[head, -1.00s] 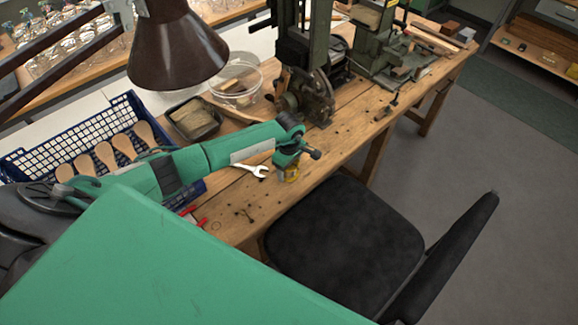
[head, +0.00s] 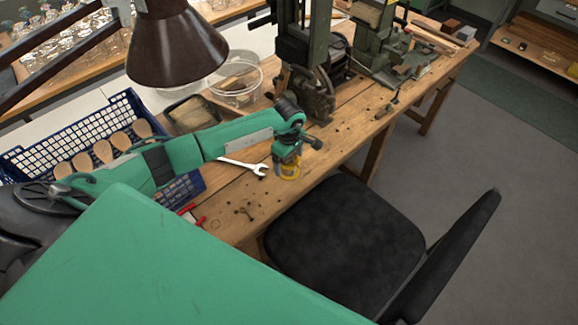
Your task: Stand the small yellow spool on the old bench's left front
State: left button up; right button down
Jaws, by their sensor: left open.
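The small yellow spool (head: 289,171) stands on the old wooden bench (head: 232,216), near its front edge and beside a wrench. My left gripper (head: 289,163) is right above the spool, pointing down, and is open. The wrist hides the top of the spool and most of the fingers, so I cannot tell whether they touch it. My right gripper is not in view.
A wrench (head: 243,166) lies left of the spool. A blue crate (head: 125,110) with wooden brush blanks, a clear round tub (head: 236,84) and a dark machine (head: 315,80) stand behind. A black chair (head: 345,225) stands at the bench front. A brown lamp (head: 175,50) hangs above.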

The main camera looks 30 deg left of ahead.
pick_arm(q)
notch_tip(320, 180, up, 8)
jog(key=shift+f+b, duration=0.1)
jog(key=shift+b, duration=1)
jog(key=shift+r, duration=0.45)
jog(key=shift+d, duration=0.1)
